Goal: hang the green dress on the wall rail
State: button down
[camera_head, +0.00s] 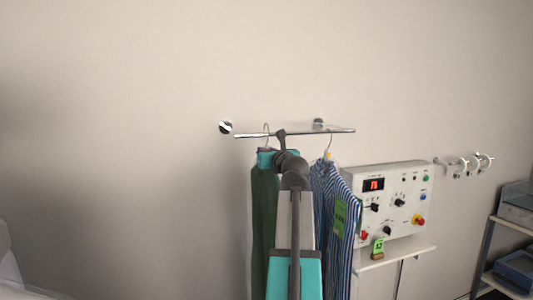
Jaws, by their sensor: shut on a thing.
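The green dress (264,215) hangs upright on a hanger below the left part of the wall rail (305,132). The hanger's hook (266,128) shows at the rail's height, its curve reaching just above the bar; I cannot tell whether it rests on the bar or is in front of it. My gripper (267,157) is shut at the top of the dress, on its hanger. My arm covers the dress's right side and most of the grip.
A blue-and-white striped shirt (345,230) with a green tag hangs on the rail to the right, close to my arm. A control panel (391,200) stands beyond it above a small shelf (400,251). Wall hooks (462,167) and a rack (512,240) are far right. The left wall is clear.

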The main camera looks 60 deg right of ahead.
jog(key=shift+w+d, duration=0.3)
jog(key=shift+w, duration=0.15)
jog(key=shift+f+b, duration=0.4)
jog(key=shift+f, duration=0.9)
dwell(1.0)
jog(key=c, duration=1.6)
grip_release()
jog(key=shift+o, duration=0.2)
jog(key=shift+f, duration=0.1)
jog(key=b+v, duration=0.4)
jog(key=v, duration=0.9)
jog(key=shift+s+a+b, duration=0.3)
jog(key=shift+b, duration=0.05)
